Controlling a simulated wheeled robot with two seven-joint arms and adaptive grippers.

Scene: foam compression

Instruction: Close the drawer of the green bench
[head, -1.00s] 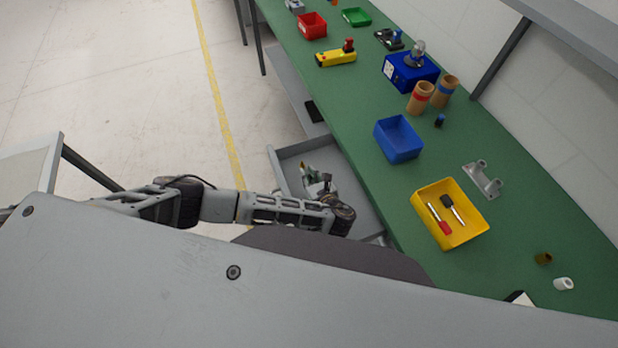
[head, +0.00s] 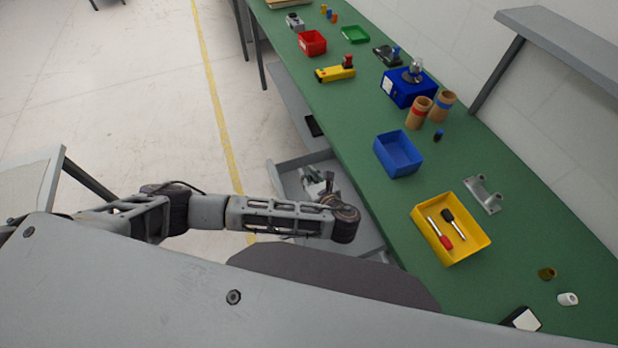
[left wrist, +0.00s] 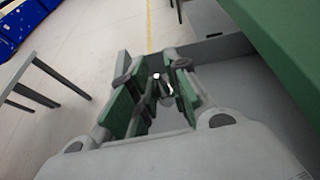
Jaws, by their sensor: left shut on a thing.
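The grey drawer (head: 357,205) stands pulled out below the front edge of the green bench (head: 352,125); its inside also shows in the left wrist view (left wrist: 245,85). My left gripper (head: 318,180) appears over the drawer in the head view, near its far wall. In the left wrist view, its green-padded fingers (left wrist: 158,92) are close together on a small dark and white thing (left wrist: 162,84) that I cannot identify. Whether the fingers touch the drawer is unclear. My arm hides the drawer's near part. My right gripper is not in view.
On the bench stand a yellow tray (head: 480,245) with two tools, a blue tray (head: 407,162), a blue box (head: 402,92), cardboard tubes (head: 418,112) and a red bin (head: 312,42). A grey shelf (head: 565,40) is above the bench. The floor (head: 130,90) at left is mostly clear.

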